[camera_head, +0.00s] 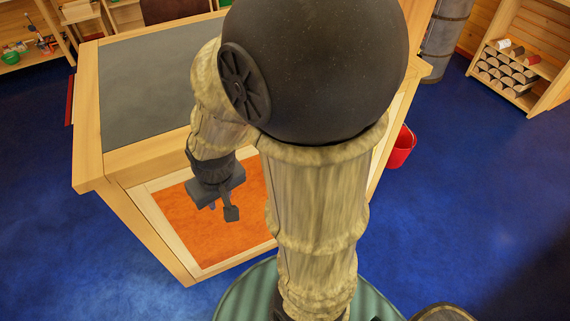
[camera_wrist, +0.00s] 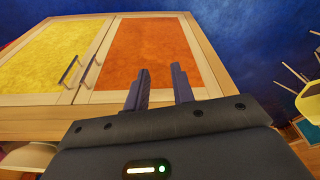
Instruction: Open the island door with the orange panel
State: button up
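The wooden island (camera_head: 90,130) stands at the left of the head view, with the orange panel (camera_head: 190,225) on its front. The wrist view shows the orange door (camera_wrist: 150,55) beside a yellow door (camera_wrist: 45,52); both look closed. A slim dark bar handle (camera_wrist: 87,70) is on the orange door's edge nearest the yellow one. My gripper (camera_head: 221,208) hangs in front of the orange panel. In the wrist view my gripper (camera_wrist: 160,82) is open and empty, its fingers apart, with the handle to their left. My arm hides part of the island front in the head view.
The yellow door has its own dark handle (camera_wrist: 69,69). A red bucket (camera_head: 402,148) stands on the blue floor right of the island. A wooden shelf (camera_head: 525,55) is at the far right. The floor between them is clear.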

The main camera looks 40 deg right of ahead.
jog(key=d+f+m+y+b, duration=0.9)
jog(key=d+f+m, duration=0.6)
jog(key=f+m, duration=0.35)
jog(key=s+d+f+m+t+h+b, duration=0.1)
jog(key=d+f+m+t+b, duration=0.1)
jog(key=d+m+t, duration=0.4)
jog(key=s+d+f+m+t+h+b, duration=0.1)
jog(key=d+m+t, duration=0.6)
jog(key=d, duration=0.7)
jog(key=shift+s+f+t+h+b, duration=0.4)
jog(key=shift+s+f+t+b, duration=0.35)
jog(key=shift+b, duration=0.35)
jog(key=shift+m, duration=0.25)
jog(key=x, duration=1.7)
jog(key=shift+w+a+f+p, duration=0.1)
jog(key=shift+w+f+p, duration=0.05)
jog(key=shift+p, duration=0.2)
